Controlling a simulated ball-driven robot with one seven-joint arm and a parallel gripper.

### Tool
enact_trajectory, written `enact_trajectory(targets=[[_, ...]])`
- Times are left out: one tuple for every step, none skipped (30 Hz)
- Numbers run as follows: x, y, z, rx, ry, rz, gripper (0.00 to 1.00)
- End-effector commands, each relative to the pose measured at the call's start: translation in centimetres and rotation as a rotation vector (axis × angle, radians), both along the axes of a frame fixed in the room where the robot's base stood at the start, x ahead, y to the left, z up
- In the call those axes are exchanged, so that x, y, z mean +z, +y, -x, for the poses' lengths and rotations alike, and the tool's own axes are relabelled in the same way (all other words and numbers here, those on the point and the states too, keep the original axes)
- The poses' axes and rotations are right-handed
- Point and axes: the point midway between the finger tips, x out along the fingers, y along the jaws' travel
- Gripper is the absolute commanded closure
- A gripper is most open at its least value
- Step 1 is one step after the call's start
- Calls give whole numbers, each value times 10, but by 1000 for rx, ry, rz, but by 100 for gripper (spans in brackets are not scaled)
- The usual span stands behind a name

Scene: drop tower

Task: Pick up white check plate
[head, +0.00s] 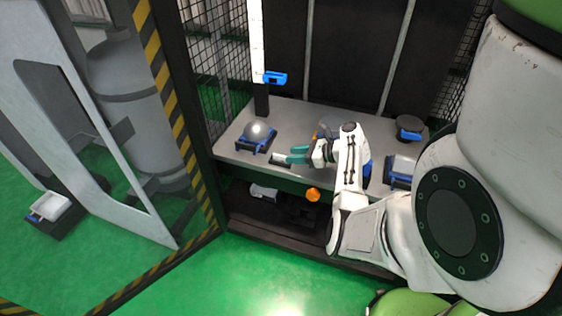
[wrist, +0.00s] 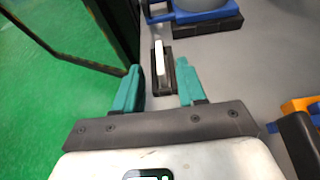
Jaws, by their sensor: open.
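The white check plate (wrist: 160,62) stands on edge in a small dark holder (wrist: 162,85) on the grey bench, seen in the wrist view. In the head view the holder (head: 281,160) lies just left of my gripper's fingertips, and the plate is too small there to make out clearly. My gripper (wrist: 155,85) is open, with its two teal fingers apart and nothing between them but the near end of the holder and bare bench. The fingers also show in the head view (head: 285,155). The plate lies ahead of the fingers, between their lines.
A silver dome on a blue and black stand (head: 257,135) is left of the gripper; its base (wrist: 200,18) shows beyond the holder. A blue block (head: 274,78) is on the white upright. A dark round part (head: 409,126) stands at the right. A striped post (head: 168,90) borders the opening.

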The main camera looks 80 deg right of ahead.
Motion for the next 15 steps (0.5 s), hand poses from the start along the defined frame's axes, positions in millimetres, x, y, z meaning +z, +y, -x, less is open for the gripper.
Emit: enact_trajectory(targets=[[-6, 0, -8, 2, 0, 0, 60], [-8, -1, -12, 2, 0, 0, 60], [-10, -1, -18, 2, 0, -1, 60], [-11, -2, -21, 2, 0, -1, 60], [-12, -2, -24, 2, 0, -1, 60], [-13, -3, -28, 2, 0, 0, 60], [-14, -3, -30, 1, 0, 1, 60], [-14, -3, -31, 0, 0, 1, 60], [-14, -4, -32, 0, 0, 1, 60], [-14, -4, -33, -1, 0, 1, 60], [-14, -4, -33, -1, 0, 0, 60], [-14, -4, -33, -1, 0, 0, 60], [-14, -4, -33, -1, 0, 1, 60], [-14, -4, -33, -1, 0, 0, 60], [-14, -4, -33, 0, 0, 1, 60]])
